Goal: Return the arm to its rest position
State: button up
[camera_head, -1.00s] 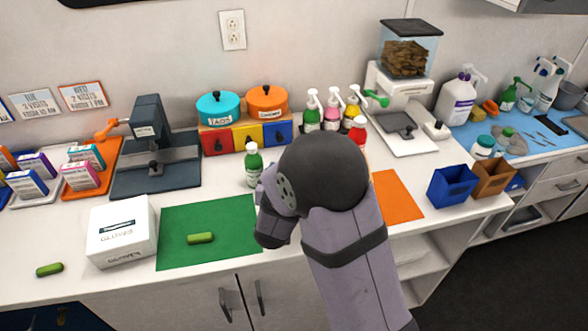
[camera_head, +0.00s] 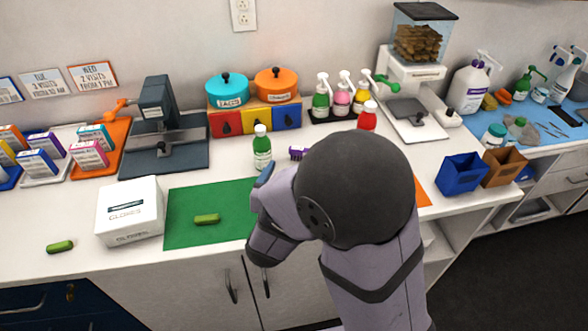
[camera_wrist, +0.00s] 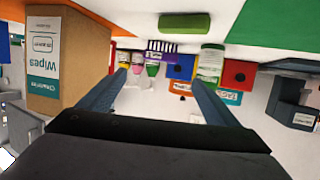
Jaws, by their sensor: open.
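My arm rises at the front of the counter in the head view, with its dark rounded joint over the right part. My gripper (camera_wrist: 158,80) is open in the wrist view, its two blue-grey fingers spread with nothing held between them. In the head view it is mostly hidden behind my arm; a bluish tip shows beside the green mat (camera_head: 180,235). A green bottle (camera_head: 262,150) stands upright behind that tip, and a purple comb (camera_head: 299,153) lies to its right. The wrist view also shows the bottle (camera_wrist: 211,62) and comb (camera_wrist: 160,50), upside down.
A green roll-shaped piece (camera_head: 207,219) lies on the mat, another (camera_head: 60,246) on the counter. A glove box (camera_head: 130,210) stands left of the mat. Blue (camera_head: 458,182) and brown (camera_head: 503,167) bins stand right of my arm. A wipes box (camera_wrist: 66,62) is close in the wrist view.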

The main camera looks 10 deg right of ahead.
jog(key=shift+w+a+r+y+p, duration=0.1)
jog(key=shift+w+a+y+p, duration=0.2)
jog(key=shift+a, duration=0.05)
jog(key=a+g+y+p, duration=0.1)
jog(key=a+n+y+p, duration=0.1)
jog(key=a+y, duration=0.1)
jog(key=shift+w+a+n+g+y, duration=0.1)
jog(key=shift+w+n+g+y, duration=0.05)
jog(key=shift+n+g+y, duration=0.2)
jog(key=s+g, duration=0.1)
jog(key=s+a+f+n+g+y+p, duration=0.1)
jog(key=s, duration=0.1)
jog(key=s+n+g+y, duration=0.1)
jog(key=shift+s+a+f+g+y+p, duration=0.2)
jog(key=shift+a+f+g+y+p, duration=0.1)
jog(key=shift+g+p, duration=0.1)
jog(key=s+d+g, duration=0.1)
jog(key=s, duration=0.1)
jog(key=s+d+n+g+p, duration=0.1)
jog(key=s, duration=0.2)
jog(key=s+d+f+g, duration=0.1)
jog(key=s, duration=0.1)
jog(key=shift+s+n+g, duration=0.25)
jog(key=shift+s+g, duration=0.1)
jog(key=s+d+g+h, duration=0.1)
jog(key=s+d+g, duration=0.3)
jog(key=s, duration=0.6)
jog(key=shift+s+d+f+m, duration=0.25)
jog(key=shift+d+f+m, duration=0.2)
jog(key=shift+d, duration=0.7)
